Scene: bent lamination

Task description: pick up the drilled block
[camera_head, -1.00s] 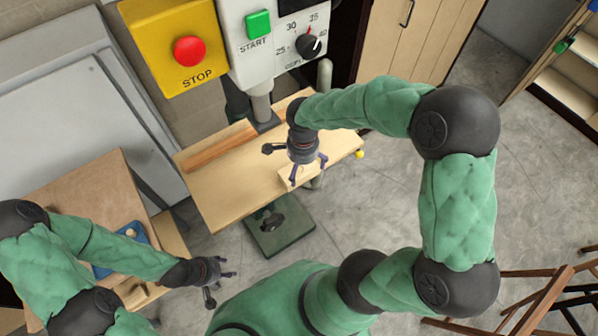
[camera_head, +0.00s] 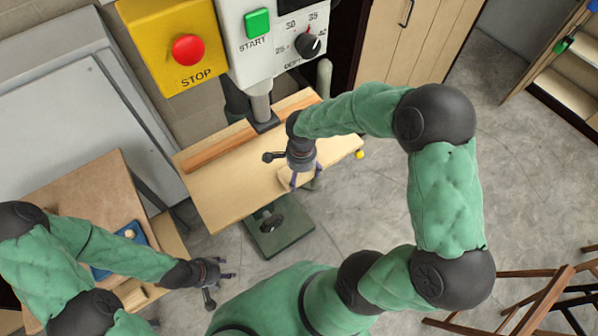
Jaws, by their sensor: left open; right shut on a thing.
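The light wooden block (camera_head: 287,180) is at the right gripper, over the front right part of the drill press table (camera_head: 225,187). My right gripper (camera_head: 302,184) points down and is shut on this block, with purple-grey fingers on either side of it. No hole shows in the block from here. I cannot tell whether the block touches the table. My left gripper (camera_head: 226,278) is open and empty, low and left of the middle, away from the drill press table.
A wooden fence (camera_head: 225,147) lies along the table's back. The press has a red stop button (camera_head: 188,50), green start button (camera_head: 257,24) and dial (camera_head: 308,44). A bench (camera_head: 85,192) with a blue tray (camera_head: 131,232) is at left. A chair (camera_head: 535,300) stands at lower right.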

